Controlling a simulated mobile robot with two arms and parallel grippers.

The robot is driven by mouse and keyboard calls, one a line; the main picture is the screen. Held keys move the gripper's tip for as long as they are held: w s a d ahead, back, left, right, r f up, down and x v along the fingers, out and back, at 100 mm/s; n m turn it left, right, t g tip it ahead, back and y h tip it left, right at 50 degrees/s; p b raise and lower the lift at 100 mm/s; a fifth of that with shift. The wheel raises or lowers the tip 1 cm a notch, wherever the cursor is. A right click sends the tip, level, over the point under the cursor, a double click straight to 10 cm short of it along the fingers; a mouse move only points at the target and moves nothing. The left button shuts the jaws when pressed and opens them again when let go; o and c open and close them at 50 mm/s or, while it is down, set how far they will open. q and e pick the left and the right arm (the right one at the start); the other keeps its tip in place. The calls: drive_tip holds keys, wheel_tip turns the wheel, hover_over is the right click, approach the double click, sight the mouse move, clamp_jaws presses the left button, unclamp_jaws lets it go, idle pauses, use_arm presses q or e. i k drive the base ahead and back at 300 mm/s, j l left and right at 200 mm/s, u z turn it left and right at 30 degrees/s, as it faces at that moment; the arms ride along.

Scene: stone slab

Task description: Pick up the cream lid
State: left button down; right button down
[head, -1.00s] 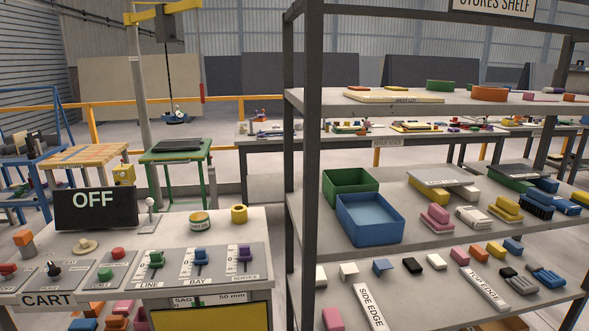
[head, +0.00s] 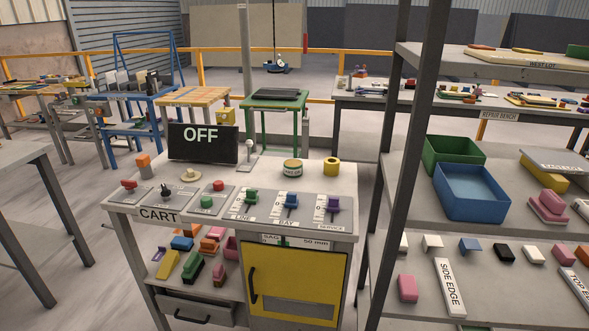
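A small cream lid (head: 190,175) with a raised knob lies on the top of the cart (head: 265,170), at its left part. It sits in front of the black OFF sign (head: 203,143) and behind the switch panels. A round tin (head: 292,167) with a cream top and green band stands farther right on the cart. Neither of my grippers shows in the head view.
An orange block (head: 144,165) stands left of the lid. A silver-knobbed lever (head: 249,150) and a yellow ring-like roll (head: 331,166) are to the right. A shelf rack (head: 405,150) stands right of the cart. Open floor lies to the left, before a grey table (head: 20,153).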

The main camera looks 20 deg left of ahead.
sight(190, 175)
drive_tip(key=u, duration=1.25)
drive_tip(key=z, duration=0.2)
drive_tip(key=i+j+z, duration=0.2)
drive_tip(key=z, duration=0.3)
drive_tip(key=i+j+z, duration=0.15)
drive_tip(key=j+z, duration=0.3)
